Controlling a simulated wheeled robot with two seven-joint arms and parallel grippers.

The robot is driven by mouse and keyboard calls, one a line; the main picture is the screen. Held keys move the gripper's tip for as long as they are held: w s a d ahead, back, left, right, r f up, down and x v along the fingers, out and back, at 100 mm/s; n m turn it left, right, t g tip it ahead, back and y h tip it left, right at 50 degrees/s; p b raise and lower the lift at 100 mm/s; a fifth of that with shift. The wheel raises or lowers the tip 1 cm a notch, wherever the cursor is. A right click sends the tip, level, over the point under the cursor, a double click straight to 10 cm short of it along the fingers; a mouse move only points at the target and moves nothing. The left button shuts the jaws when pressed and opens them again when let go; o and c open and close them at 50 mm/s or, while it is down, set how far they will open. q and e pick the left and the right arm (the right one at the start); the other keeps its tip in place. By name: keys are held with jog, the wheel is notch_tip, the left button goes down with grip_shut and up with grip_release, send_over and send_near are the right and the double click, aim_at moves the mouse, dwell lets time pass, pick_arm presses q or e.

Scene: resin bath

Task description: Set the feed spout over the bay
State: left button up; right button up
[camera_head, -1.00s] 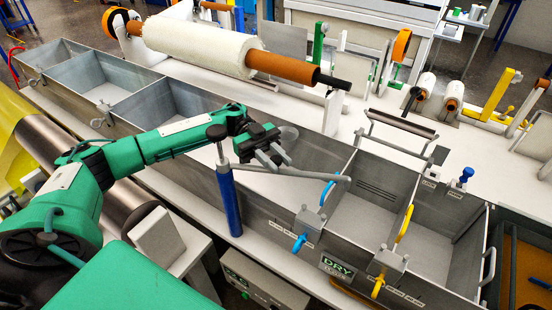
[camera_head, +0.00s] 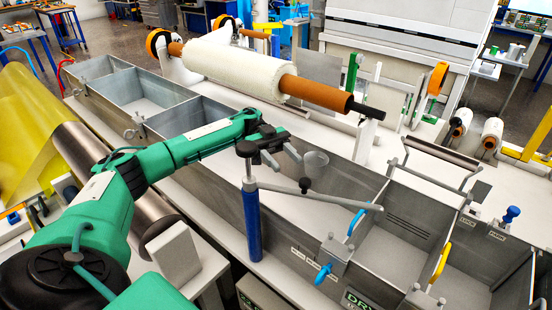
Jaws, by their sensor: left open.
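The feed spout (camera_head: 340,198) is a grey pipe on top of a blue post (camera_head: 252,225) at the trough's front side. It carries a small black knob and reaches right. In this view its tip overlaps the left part of the bay (camera_head: 395,252) between the blue-handled and yellow-handled gates; its height above it is hard to tell. My left gripper (camera_head: 282,160) is open and empty, just above and behind the spout near the post, seemingly apart from it. My right gripper is not in view.
A white roll (camera_head: 245,68) on an orange core lies across the back. The blue handle (camera_head: 356,222) and yellow handle (camera_head: 441,262) stand up at the gates. A grey roller frame (camera_head: 440,152) stands behind the bay.

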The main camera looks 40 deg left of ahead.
pick_arm(q)
jog(key=shift+b+v, duration=0.55)
jog(key=shift+v, duration=1.65)
